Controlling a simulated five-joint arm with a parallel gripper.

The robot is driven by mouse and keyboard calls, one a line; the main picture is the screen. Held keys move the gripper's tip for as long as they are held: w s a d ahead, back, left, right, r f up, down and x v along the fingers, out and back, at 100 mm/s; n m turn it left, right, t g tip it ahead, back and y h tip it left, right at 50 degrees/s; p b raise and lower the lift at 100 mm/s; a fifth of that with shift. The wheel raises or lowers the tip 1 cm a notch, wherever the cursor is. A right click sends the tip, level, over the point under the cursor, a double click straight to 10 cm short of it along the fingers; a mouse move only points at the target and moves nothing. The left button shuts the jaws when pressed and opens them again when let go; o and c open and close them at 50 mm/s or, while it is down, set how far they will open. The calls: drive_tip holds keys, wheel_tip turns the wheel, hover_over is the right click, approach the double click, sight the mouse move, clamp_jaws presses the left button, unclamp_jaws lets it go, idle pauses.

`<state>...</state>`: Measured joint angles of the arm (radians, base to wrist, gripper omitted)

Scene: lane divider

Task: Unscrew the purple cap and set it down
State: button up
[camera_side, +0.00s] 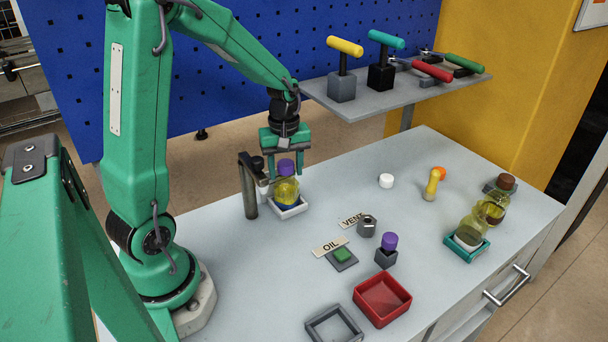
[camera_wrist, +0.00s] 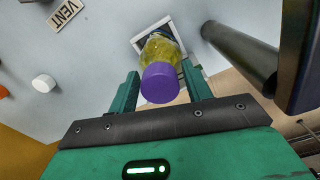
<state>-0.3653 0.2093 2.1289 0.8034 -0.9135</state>
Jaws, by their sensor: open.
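The purple cap (camera_side: 286,166) sits on top of a bottle of yellow liquid (camera_side: 286,190). The bottle stands upright in a white square holder (camera_side: 290,209). In the wrist view the purple cap (camera_wrist: 160,83) shows large, with the bottle (camera_wrist: 162,48) behind it. My gripper (camera_side: 284,170) is open, with its fingers pointing down on either side of the cap. In the wrist view my gripper's fingers (camera_wrist: 160,82) stand left and right of the cap with gaps. A second purple cap (camera_side: 389,241) sits on a small grey block near the table's middle.
A dark post with an arm (camera_side: 249,188) stands close left of the bottle. A red tray (camera_side: 382,299) and a grey tray (camera_side: 334,326) lie at the front. A teal holder (camera_side: 467,247) with a bottle is at right. A white cap (camera_side: 386,181) lies behind bare table.

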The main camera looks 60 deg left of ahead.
drive_tip(key=shift+m, duration=0.3)
drive_tip(key=shift+m, duration=0.6)
drive_tip(key=shift+m, duration=0.3)
drive_tip(key=shift+m, duration=0.5)
drive_tip(key=shift+m, duration=0.9)
drive_tip(key=shift+m, duration=0.9)
